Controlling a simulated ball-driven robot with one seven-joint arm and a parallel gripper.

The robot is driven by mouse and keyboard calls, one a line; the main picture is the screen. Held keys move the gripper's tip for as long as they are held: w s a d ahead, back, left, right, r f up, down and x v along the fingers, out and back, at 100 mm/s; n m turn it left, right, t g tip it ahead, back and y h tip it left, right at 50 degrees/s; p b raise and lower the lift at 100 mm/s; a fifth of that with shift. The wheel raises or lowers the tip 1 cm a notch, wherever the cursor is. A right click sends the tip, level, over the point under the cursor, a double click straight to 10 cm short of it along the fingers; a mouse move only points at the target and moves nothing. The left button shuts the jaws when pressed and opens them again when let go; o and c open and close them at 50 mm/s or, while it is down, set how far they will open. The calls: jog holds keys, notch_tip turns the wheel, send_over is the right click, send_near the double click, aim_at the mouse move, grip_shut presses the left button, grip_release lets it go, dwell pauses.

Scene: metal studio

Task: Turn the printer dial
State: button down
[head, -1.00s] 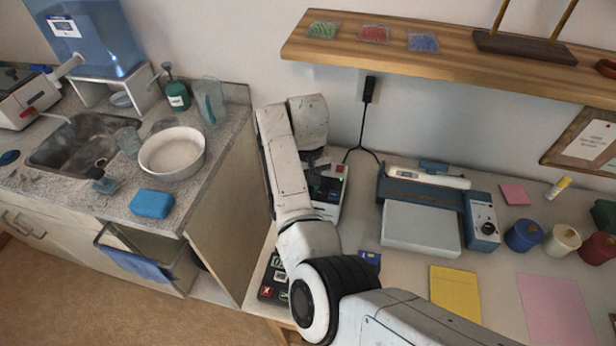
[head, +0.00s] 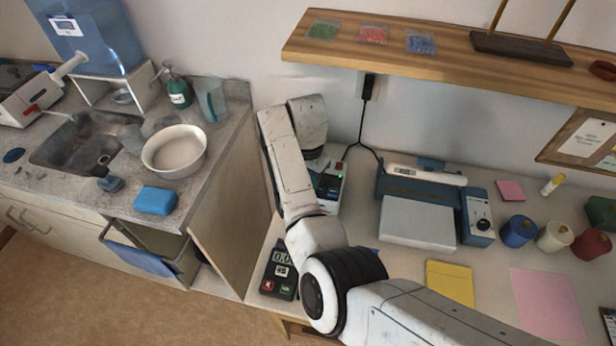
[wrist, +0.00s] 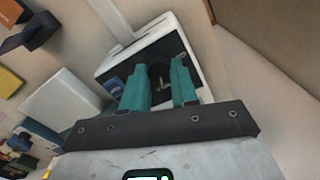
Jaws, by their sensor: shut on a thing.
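The printer (head: 341,188) is a white box with a dark top panel, a red button and small green parts. It stands at the left end of the desk, partly hidden behind my arm in the head view. In the wrist view the printer (wrist: 192,42) lies under my gripper (wrist: 159,76). The two teal fingers stand on either side of a dark, rounded dial (wrist: 160,70) on the dark panel, and they are shut on it. The dial's marks cannot be read.
A keypad (head: 279,270) lies in front of the printer. A blue and white machine (head: 420,222) with its own knob (head: 483,224) stands to the right. A shelf (head: 450,62) hangs above the desk. A sink counter (head: 215,150) is at the left.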

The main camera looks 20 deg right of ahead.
jog(key=shift+m, duration=0.8)
jog(key=c, duration=0.9)
grip_release()
jog(key=shift+o, duration=0.2)
notch_tip(320, 180, up, 11)
jog(key=b, duration=0.1)
jog(key=shift+f, duration=0.15)
